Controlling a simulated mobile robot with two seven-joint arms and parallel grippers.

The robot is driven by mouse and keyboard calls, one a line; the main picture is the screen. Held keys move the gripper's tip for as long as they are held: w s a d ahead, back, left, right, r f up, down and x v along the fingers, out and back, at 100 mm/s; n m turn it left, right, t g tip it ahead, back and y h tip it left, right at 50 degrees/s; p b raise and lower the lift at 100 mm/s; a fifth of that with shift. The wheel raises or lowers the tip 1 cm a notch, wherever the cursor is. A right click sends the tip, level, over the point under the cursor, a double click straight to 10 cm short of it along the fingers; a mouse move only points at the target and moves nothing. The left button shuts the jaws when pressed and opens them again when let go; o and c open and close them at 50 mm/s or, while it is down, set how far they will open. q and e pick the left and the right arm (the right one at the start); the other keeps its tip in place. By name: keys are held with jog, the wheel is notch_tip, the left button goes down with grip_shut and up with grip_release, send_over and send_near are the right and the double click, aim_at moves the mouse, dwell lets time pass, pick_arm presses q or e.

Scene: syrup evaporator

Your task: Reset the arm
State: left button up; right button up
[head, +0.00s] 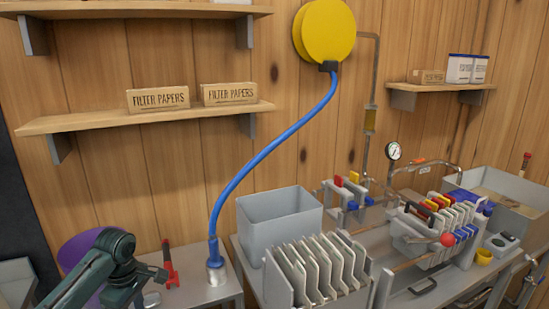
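My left arm, dark green, comes in at the lower left and bends beside the purple bucket (85,249). Its narrow dark end (158,274) lies in front of the small side table, close to a red-handled tool (169,264). I cannot make out separate fingertips or anything held there. My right arm and gripper are not in view.
A grey table (198,282) holds the base of a blue hose (213,253) rising to a yellow disc (324,30). To the right stand a grey bin (279,218), a rack of plates (318,268) and a filter press (436,232). Shelves hold filter paper boxes (158,98).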

pick_arm(q)
jog(key=s+d+f+m+t+h, duration=0.1)
jog(key=s+d+f+m, duration=0.8)
jog(key=s+d, duration=0.35)
jog(key=s+d+r+m+t, duration=0.1)
jog(key=s+d+r+m, duration=0.1)
jog(key=s+m, duration=0.4)
jog(key=s+d+r+m+t, duration=0.2)
jog(key=s+r+m, duration=0.15)
jog(key=s, duration=0.45)
jog(key=w+d+f+t+h+b, duration=0.1)
jog(key=w+d+f+t+b, duration=0.1)
jog(key=f, duration=0.3)
jog(key=w+d+f+m+t+h+b, duration=0.1)
jog(key=w+d+f+t+h+b, duration=0.1)
jog(key=w+d+f+t, duration=0.1)
notch_tip(320, 180, down, 3)
jog(key=shift+w+d+r+t, duration=0.2)
jog(key=shift+w+d+t, duration=0.15)
jog(key=shift+d+t, duration=0.4)
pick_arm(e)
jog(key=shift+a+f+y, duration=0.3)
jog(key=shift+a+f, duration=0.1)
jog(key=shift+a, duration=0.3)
pick_arm(q)
jog(key=shift+a+m, duration=0.1)
jog(key=shift+m, duration=0.15)
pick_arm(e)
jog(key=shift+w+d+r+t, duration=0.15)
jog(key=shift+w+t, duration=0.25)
